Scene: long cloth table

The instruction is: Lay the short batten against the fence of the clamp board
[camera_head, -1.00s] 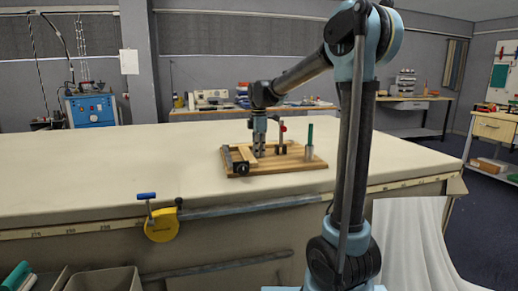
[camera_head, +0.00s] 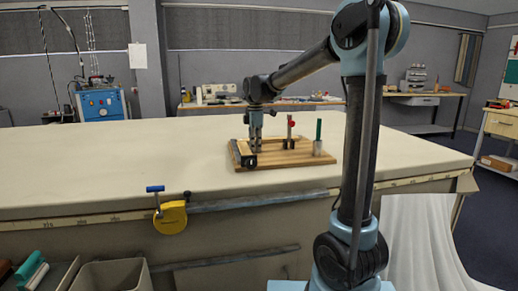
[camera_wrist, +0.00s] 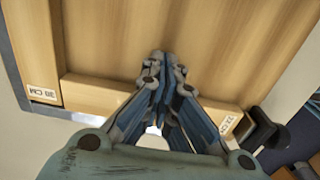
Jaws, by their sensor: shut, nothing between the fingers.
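The wooden clamp board (camera_head: 290,160) lies on the cloth table, and its planks (camera_wrist: 230,45) fill the upper wrist view. A pale batten (camera_head: 246,147) lies along its left side, beside the dark fence (camera_head: 235,154). In the wrist view a labelled batten (camera_wrist: 100,93) crosses below my gripper, its middle hidden by the fingers. Another labelled wooden strip (camera_wrist: 33,50) meets its left end at a right angle. My gripper (camera_head: 256,149) points down at the batten's inner side, shut and empty; its fingertips also show in the wrist view (camera_wrist: 163,62). Whether batten and fence touch is unclear.
A red-topped clamp (camera_head: 290,132) and a green-handled post (camera_head: 318,138) stand on the board to the right of my gripper. A dark clamp part (camera_wrist: 265,132) sits by the batten's right end. The table (camera_head: 110,165) left of the board is clear.

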